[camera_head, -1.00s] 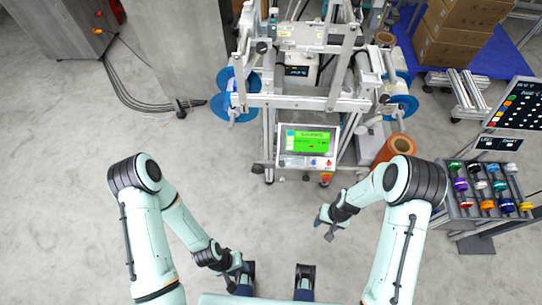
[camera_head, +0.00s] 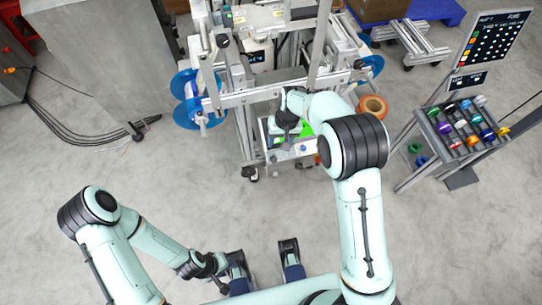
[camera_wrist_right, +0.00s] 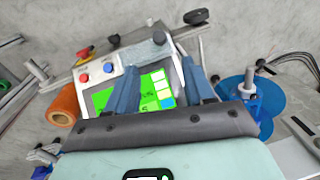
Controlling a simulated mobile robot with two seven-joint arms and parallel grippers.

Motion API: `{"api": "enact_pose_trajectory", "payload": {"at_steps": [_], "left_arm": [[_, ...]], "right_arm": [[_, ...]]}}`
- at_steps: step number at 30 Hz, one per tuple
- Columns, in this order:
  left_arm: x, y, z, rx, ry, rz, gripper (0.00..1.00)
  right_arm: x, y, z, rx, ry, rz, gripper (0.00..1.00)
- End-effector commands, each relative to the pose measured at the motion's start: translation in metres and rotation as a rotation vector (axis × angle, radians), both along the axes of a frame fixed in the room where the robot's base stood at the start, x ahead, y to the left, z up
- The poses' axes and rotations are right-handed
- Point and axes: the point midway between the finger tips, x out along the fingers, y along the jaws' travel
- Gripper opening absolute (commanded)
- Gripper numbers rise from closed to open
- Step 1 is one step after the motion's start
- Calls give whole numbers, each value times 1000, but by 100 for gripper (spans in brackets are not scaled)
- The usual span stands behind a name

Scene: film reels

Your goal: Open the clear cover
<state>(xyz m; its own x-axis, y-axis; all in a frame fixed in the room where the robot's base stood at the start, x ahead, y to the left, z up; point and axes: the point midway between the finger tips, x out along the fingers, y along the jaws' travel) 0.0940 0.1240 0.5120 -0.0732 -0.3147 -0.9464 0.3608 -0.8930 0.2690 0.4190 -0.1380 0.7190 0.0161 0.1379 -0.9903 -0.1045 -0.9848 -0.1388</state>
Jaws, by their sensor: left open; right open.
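My right gripper (camera_head: 287,138) is over this panel. In the right wrist view my right gripper (camera_wrist_right: 160,66) is open and empty, its blue fingers in front of the panel's green screen (camera_wrist_right: 158,88). My left gripper (camera_head: 222,284) is open, low over the floor at the lower left, away from the machine.
An orange-brown roll (camera_head: 373,106) is on the machine's right side. A rack of coloured spools (camera_head: 462,125) with a dark display board (camera_head: 493,40) stands on the right. A grey cabinet (camera_head: 100,65) is at the left, with cables on the floor. The floor before the machine is clear.

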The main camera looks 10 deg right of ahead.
Motion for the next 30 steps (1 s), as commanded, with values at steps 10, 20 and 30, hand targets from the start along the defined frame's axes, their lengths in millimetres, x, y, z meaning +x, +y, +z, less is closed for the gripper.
{"api": "enact_pose_trajectory", "payload": {"at_steps": [10, 20, 30], "left_arm": [[4, 0, -10, 2, -14, 3, 43], [7, 0, -15, 4, -24, 5, 43], [7, 0, -15, 3, -25, 6, 43]], "right_arm": [[-1, 9, -74, -2, 6, 0, 53], [1, 16, -117, -1, 3, 0, 53], [1, 16, -121, -1, 1, 0, 53]]}}
